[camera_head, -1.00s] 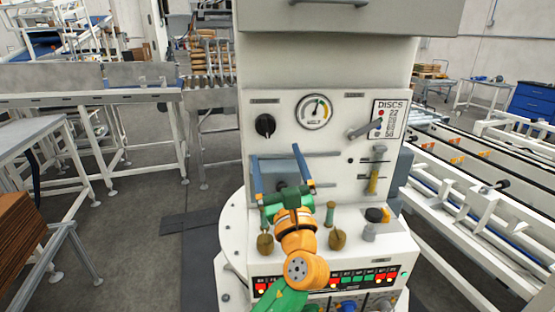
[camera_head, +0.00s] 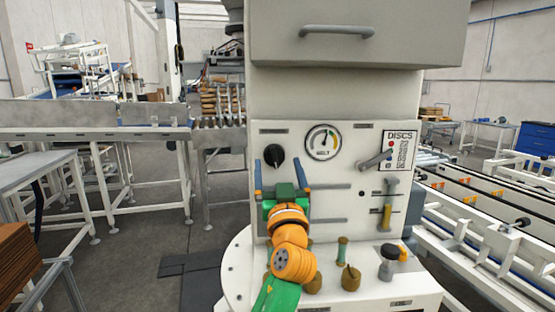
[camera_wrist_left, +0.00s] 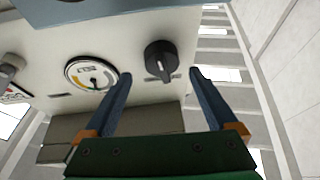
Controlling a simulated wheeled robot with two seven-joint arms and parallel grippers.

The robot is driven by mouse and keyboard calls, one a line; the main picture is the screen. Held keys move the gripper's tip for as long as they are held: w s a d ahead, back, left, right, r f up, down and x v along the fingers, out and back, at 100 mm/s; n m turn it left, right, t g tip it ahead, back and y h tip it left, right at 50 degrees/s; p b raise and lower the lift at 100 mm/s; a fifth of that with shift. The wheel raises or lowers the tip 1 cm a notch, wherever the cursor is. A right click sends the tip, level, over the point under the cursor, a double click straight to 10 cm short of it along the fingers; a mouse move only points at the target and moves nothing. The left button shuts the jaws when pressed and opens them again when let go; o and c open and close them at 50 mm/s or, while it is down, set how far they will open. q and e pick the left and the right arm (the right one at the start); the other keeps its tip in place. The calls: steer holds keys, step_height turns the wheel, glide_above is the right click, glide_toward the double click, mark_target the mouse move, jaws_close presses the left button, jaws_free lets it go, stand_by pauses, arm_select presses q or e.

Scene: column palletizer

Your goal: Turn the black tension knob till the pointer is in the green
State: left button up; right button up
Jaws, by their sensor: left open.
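The black tension knob (camera_head: 274,155) sits on the upper left of the pale machine panel. The wrist view shows it too (camera_wrist_left: 160,60), between and just beyond my fingertips. The round gauge (camera_head: 323,141) is to its right and shows in the wrist view (camera_wrist_left: 90,74). Its dark pointer stands near the top of the dial in the head view; which colour band it lies in is too small to tell. My left gripper (camera_head: 280,168) is open just below the knob, with its blue fingers (camera_wrist_left: 160,76) spread apart and nothing between them. My right gripper is out of view.
A grey lever (camera_head: 374,161) and the DISCS plate (camera_head: 400,150) are on the panel's right. A drawer-like housing with a handle (camera_head: 337,32) overhangs the panel.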

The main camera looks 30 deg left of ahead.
arm_select(q)
steer(key=shift+w+a+r, duration=0.2)
steer(key=shift+w+a, duration=0.15)
steer(key=shift+w, duration=0.05)
steer(key=shift+c, duration=0.3)
